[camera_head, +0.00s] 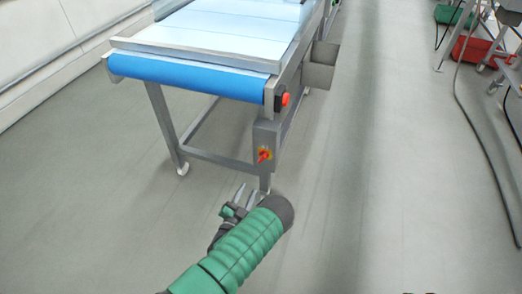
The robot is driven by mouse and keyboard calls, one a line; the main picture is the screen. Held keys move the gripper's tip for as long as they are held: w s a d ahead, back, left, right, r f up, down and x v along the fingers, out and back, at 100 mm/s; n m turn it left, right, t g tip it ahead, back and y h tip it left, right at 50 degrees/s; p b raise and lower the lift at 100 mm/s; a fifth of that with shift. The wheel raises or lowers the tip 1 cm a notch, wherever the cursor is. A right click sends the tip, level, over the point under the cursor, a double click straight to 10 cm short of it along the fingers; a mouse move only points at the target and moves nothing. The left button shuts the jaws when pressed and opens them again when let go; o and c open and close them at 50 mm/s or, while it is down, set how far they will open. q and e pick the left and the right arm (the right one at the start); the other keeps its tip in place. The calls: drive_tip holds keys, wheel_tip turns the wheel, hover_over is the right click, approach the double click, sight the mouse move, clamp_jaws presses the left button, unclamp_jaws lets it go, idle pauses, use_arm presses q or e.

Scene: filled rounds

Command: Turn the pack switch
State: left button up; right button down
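The switch (264,155), a red handle on a yellow plate, is mounted on a grey metal box (268,134) on the near right leg of a conveyor table. My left gripper (246,191) shows in the head view just below the switch and a little left of it in the picture. Its two narrow grey fingers point up toward the box with a gap between them, and nothing shows between them. It looks apart from the switch. My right gripper is not in view.
The conveyor (185,76) has a blue belt end and a metal frame. A red button (285,99) sits above the switch box. A grey bin (320,66) hangs on its right side. Red crates (478,50) and a cable lie at right. The floor between is clear.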

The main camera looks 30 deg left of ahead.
sight(262, 160)
use_arm(q)
drive_tip(key=b+x, duration=0.2)
drive_tip(key=x, duration=0.3)
drive_tip(key=b+x, duration=0.1)
drive_tip(key=x, duration=0.4)
drive_tip(key=b+x, duration=0.2)
drive_tip(key=x, duration=0.3)
drive_tip(key=shift+w+f+b, duration=0.3)
drive_tip(key=shift+w, duration=0.15)
drive_tip(key=shift+w+a+r, duration=0.15)
drive_tip(key=shift+w, duration=0.35)
clamp_jaws()
